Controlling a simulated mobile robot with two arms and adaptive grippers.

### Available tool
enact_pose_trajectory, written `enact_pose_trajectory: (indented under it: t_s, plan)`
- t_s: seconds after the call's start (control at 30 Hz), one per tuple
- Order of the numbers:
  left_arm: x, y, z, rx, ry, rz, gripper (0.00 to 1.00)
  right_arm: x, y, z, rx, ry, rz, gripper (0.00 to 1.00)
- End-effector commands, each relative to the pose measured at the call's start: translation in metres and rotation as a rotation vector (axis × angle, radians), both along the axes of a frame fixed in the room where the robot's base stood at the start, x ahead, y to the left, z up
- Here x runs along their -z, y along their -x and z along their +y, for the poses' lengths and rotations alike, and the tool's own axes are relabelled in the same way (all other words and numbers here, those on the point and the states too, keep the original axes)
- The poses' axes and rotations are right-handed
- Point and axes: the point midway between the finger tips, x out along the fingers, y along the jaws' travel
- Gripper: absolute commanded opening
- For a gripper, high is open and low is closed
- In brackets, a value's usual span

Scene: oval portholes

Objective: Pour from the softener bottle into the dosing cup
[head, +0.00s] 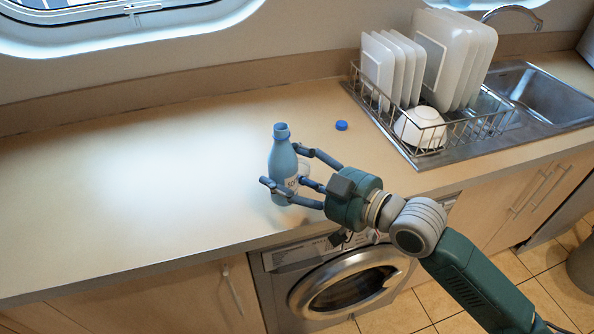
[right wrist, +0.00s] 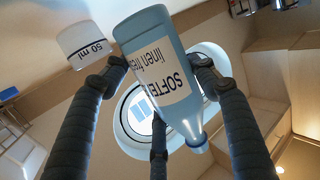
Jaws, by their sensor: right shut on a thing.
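The softener bottle (head: 283,160) is light blue, uncapped and roughly upright near the counter's front. My right gripper (head: 283,188) is shut around its body from the right. The right wrist view shows the bottle (right wrist: 150,30), its label upside down, between the gripper's fingers (right wrist: 160,85). I cannot tell whether its base touches the counter. The dosing cup (right wrist: 85,45), white and marked 50 ml, is beside the bottle in the right wrist view. In the head view the cup (head: 305,169) is just right of the bottle, partly hidden by the fingers. My left gripper is not in view.
A blue cap (head: 341,125) lies on the counter (head: 130,180) behind the gripper. A wire dish rack (head: 455,135) with white plates and a bowl (head: 420,127) stands at the right, beside the sink (head: 540,95). The counter's left side is clear.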

Motion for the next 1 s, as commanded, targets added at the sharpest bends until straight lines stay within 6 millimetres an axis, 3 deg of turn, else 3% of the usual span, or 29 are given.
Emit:
enact_pose_trajectory:
  t_s: [0.47,1.0]
  plan:
    - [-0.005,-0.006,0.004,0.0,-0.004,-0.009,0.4,0.0,0.001,0.0,0.001,-0.025,0.053,0.11]
    - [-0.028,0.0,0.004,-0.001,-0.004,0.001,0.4,0.01,0.002,0.001,0.001,-0.135,0.359,0.11]
